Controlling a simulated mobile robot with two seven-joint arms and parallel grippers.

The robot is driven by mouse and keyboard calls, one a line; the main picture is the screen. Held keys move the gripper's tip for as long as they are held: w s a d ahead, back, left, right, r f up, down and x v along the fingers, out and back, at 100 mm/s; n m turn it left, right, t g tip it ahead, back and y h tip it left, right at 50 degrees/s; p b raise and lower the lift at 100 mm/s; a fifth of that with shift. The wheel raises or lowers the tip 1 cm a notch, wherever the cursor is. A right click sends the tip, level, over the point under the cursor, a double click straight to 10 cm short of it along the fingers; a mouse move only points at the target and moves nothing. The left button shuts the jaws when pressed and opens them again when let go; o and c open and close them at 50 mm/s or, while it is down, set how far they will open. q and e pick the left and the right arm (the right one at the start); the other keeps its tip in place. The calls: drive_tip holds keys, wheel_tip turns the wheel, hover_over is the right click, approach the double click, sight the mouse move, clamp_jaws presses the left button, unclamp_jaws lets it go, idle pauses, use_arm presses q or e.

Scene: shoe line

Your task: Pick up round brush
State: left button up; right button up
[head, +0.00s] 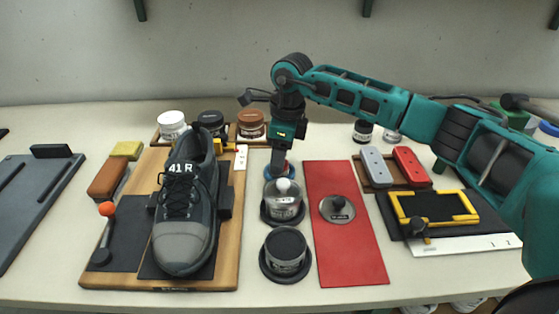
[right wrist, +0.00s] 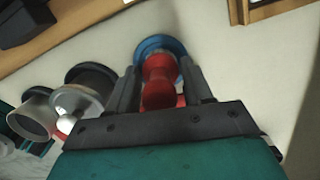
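The round brush, with a red handle and a blue round base, stands upright near the back middle of the table in the head view (head: 278,171). My right gripper (head: 280,160) comes down on it from above and hides much of its handle. In the right wrist view the red handle of the brush (right wrist: 160,75) lies between the two fingers of my right gripper (right wrist: 160,70). The fingers stand one on each side of the handle and look open, with only narrow gaps. My left gripper is not in view.
A glass jar with a white knob (head: 283,200) and a dark jar (head: 286,250) stand in front of the brush. A red mat (head: 345,250) with a round lid (head: 337,208) lies to the right. A dark shoe (head: 186,215) rests on a wooden board (head: 215,272) at left.

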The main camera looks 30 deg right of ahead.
drive_tip(key=c, duration=0.7)
drive_tip(key=shift+o, duration=0.2)
drive_tip(key=shift+r, duration=0.15)
wheel_tip(320, 180, up, 20)
drive_tip(key=p, duration=0.1)
